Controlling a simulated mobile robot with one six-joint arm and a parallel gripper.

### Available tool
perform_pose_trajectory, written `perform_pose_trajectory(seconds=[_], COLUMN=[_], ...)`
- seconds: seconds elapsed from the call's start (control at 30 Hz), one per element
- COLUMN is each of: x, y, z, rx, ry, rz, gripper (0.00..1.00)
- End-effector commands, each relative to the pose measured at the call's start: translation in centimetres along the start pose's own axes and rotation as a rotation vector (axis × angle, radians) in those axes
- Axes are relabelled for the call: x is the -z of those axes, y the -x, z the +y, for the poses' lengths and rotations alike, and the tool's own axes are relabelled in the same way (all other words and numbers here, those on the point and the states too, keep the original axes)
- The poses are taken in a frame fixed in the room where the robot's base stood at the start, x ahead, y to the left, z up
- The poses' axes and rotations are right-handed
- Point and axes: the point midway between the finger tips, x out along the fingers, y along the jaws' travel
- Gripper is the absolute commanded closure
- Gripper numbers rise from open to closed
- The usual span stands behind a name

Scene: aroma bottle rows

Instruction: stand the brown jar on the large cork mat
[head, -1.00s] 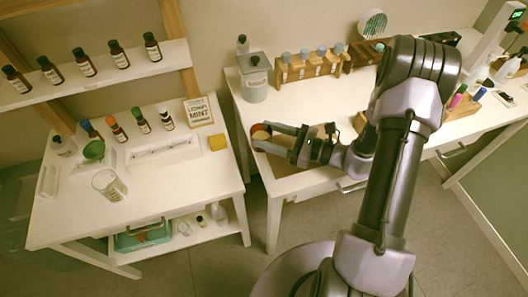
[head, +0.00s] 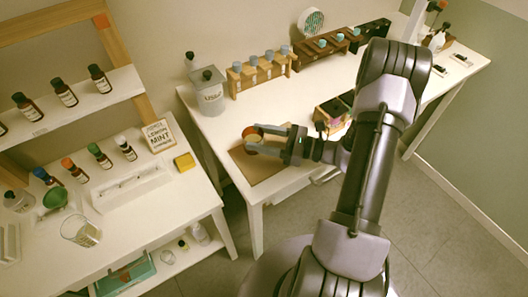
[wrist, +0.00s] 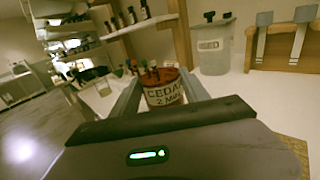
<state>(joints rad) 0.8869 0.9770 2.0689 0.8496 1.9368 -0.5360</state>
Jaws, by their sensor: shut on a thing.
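The brown jar (head: 251,134) is held between the fingers of my gripper (head: 256,138), over the far left part of the cork mat (head: 252,172). In the wrist view the jar (wrist: 163,92) looks reddish brown, upright, with a white label reading CEDAR. The two fingers of my gripper (wrist: 160,95) lie on either side of it. The mat (wrist: 290,150) shows as a strip at the lower right of the wrist view. I cannot tell whether the jar's base touches the mat, because the gripper hides it.
A grey lidded canister (head: 208,95) stands behind the mat on the same table. A wooden rack (head: 260,72) with several blue-topped vials is farther back. The left table (head: 130,215) carries bottles and a beaker (head: 82,232).

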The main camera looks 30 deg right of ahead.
Motion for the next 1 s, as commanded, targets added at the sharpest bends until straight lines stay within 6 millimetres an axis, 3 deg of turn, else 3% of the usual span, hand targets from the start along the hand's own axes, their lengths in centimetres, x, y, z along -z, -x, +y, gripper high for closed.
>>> perform_pose_trajectory(seconds=[0.1, 0.3, 0.5, 0.57, 0.63, 1.0], x=[-0.9, -1.8, -2.1, -2.0, -1.7, -0.5], y=[4.6, 13.3, 18.0, 18.1, 16.9, 5.9], z=[-1.9, -3.6, -3.7, -3.5, -3.2, -0.8], rx=[0.074, 0.201, 0.267, 0.272, 0.273, 0.269], ry=[0.002, 0.001, 0.0, -0.001, -0.003, -0.003], rz=[0.0, 0.003, 0.007, 0.007, 0.006, 0.007], gripper=[0.99, 0.99, 0.99, 0.99, 0.99, 0.99])
